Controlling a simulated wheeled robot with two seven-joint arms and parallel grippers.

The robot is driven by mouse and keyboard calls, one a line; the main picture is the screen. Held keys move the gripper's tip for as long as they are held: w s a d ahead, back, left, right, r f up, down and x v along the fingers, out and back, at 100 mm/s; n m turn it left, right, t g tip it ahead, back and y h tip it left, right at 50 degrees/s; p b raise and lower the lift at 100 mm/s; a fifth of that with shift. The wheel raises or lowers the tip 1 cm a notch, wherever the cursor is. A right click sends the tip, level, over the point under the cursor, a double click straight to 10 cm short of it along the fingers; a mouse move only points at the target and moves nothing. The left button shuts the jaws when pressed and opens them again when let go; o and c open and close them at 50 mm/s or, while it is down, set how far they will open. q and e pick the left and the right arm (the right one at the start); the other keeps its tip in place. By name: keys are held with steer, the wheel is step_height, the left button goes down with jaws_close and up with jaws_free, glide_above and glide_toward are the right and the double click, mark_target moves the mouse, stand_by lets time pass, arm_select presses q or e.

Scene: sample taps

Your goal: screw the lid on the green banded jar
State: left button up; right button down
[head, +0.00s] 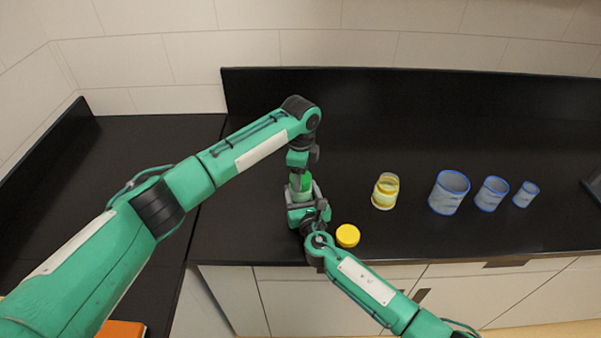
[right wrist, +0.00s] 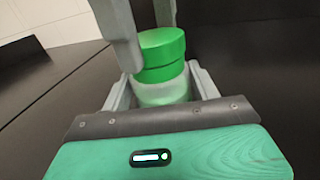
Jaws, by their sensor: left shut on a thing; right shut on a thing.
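The green banded jar (right wrist: 163,93) is a clear, whitish jar with green at its top, standing between the fingers of my right gripper (right wrist: 163,92). My right gripper (head: 304,203) is shut on the jar's body near the counter's front. The green lid (right wrist: 162,45) sits right at the jar's mouth, seemingly touching; I cannot tell whether it is threaded. My left gripper (head: 299,175) comes down from above and is shut on the lid; its grey fingers show in the right wrist view (right wrist: 145,35). In the head view the grippers hide most of the jar.
A yellow lid (head: 347,235) lies right of the grippers, near the front edge. A yellow banded jar (head: 385,191) stands behind it. Three blue-rimmed cups (head: 449,193) stand farther right. The black counter (head: 250,225) is clear left of the grippers; a dark backsplash (head: 400,95) runs behind.

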arm_select(q)
steer(key=m, duration=0.6)
steer(key=shift+a, duration=0.1)
steer(key=m, duration=0.3)
steer(key=shift+m, duration=0.3)
steer(key=m, duration=0.4)
steer(key=o, duration=1.2)
steer(key=shift+c, duration=0.2)
step_height(320, 180, up, 12)
